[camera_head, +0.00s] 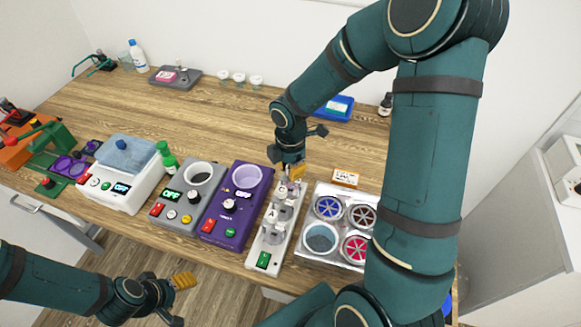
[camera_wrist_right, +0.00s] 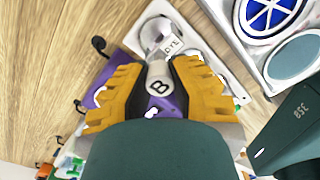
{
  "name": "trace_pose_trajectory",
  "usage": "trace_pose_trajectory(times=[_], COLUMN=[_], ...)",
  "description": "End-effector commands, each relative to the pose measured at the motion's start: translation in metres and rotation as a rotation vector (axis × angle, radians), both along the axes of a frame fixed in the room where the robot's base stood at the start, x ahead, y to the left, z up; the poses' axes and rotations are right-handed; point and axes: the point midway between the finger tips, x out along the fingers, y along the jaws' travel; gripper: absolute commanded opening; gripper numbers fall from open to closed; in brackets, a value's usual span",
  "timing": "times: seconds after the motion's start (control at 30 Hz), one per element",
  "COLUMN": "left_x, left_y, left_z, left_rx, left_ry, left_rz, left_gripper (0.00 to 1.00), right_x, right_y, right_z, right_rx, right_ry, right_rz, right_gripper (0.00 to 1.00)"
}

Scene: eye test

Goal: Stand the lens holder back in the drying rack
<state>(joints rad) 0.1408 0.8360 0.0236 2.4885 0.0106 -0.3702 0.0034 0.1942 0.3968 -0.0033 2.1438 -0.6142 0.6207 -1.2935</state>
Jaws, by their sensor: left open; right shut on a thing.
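My right gripper (camera_head: 293,174) is over the far end of a long white stand (camera_head: 255,246), its yellow fingers pointing down. It is shut on a small grey-white round piece marked B (camera_wrist_right: 157,84), which sits between the fingers in the right wrist view (camera_wrist_right: 158,95). I cannot tell whether this piece is the lens holder, or whether it touches the stand. The stand, possibly the drying rack, holds similar pale pieces, one marked A (camera_head: 283,187) and one marked C (camera_head: 272,216). My left gripper (camera_head: 181,297) is open and empty, low in front of the table.
A purple device (camera_head: 211,226) stands left of the stand, then a grey one (camera_head: 178,221) and a white box (camera_head: 105,195). A tray with round coloured inserts (camera_head: 314,251) is close on the right. A small orange-white box (camera_head: 346,177) lies behind it. The table's middle is clear.

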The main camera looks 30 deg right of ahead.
Motion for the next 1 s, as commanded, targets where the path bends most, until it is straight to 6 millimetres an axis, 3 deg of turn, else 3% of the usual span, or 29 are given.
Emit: trace_pose_trajectory(times=[0.23, 0.27, 0.3, 0.53, 0.6, 1.0], left_x=[0.0, -0.0001, 0.0, 0.0, 0.0, 0.0], left_y=[0.0, 0.0, 0.0001, 0.0, 0.0, 0.0], left_z=[-0.0023, -0.002, -0.0018, -0.0017, -0.0017, 0.0012], left_rx=[0.0, 0.0, 0.0, 0.0, 0.0, 0.0], left_ry=[0.0, 0.0, 0.0, 0.0, 0.0, 0.0], left_rz=[0.0, 0.0, 0.0, 0.0, 0.0, 0.0], left_gripper=[0.64, 0.64, 0.64, 0.64, 0.64, 0.64], right_x=[-0.0001, -0.0001, -0.0001, -0.0001, -0.0001, 0.0], right_y=[-0.0001, -0.0001, -0.0001, -0.0001, -0.0001, -0.0001], right_z=[-0.0032, -0.0028, -0.0027, -0.0025, -0.0026, 0.0007], right_rx=[0.0, 0.0, 0.0, 0.0, 0.0, 0.0], right_ry=[0.0, 0.0, 0.0, 0.0, 0.0, 0.0], right_rz=[0.0, 0.0, 0.0, 0.0, 0.0, 0.0], right_gripper=[0.0, 0.31, 0.45, 0.47, 0.71, 0.71])
